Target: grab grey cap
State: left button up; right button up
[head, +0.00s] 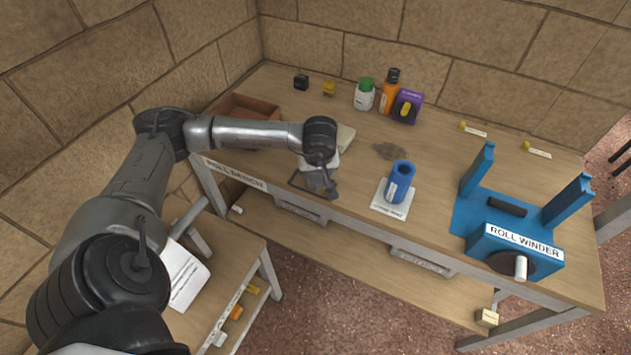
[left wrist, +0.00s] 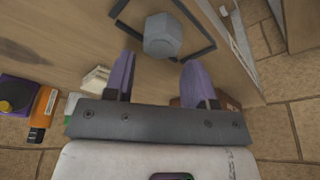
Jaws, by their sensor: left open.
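The grey cap (left wrist: 162,36) is a faceted grey block in the left wrist view, inside a dark square outline on the wooden bench. My left gripper (left wrist: 160,62) is open, with one purple finger on each side below the cap in the picture. The cap lies just beyond the fingertips, between their lines, and no finger visibly touches it. In the head view my left gripper (head: 318,178) points down over the dark outline (head: 298,186) at the bench's front edge. There the gripper largely hides the cap. My right gripper is not in view.
A blue roll (head: 401,182) stands on a white card to the right. The blue roll winder (head: 510,225) is farther right. An open brown box (head: 247,108) and bottles, such as the orange one (head: 390,92), stand behind. The middle of the bench is mostly clear.

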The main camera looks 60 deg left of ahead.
aim_at(315, 178)
pick_arm(q)
jog(key=b+x, duration=0.1)
jog(key=x, duration=0.4)
jog(key=shift+s, duration=0.1)
jog(key=shift+c, duration=0.5)
jog(key=c, duration=0.5)
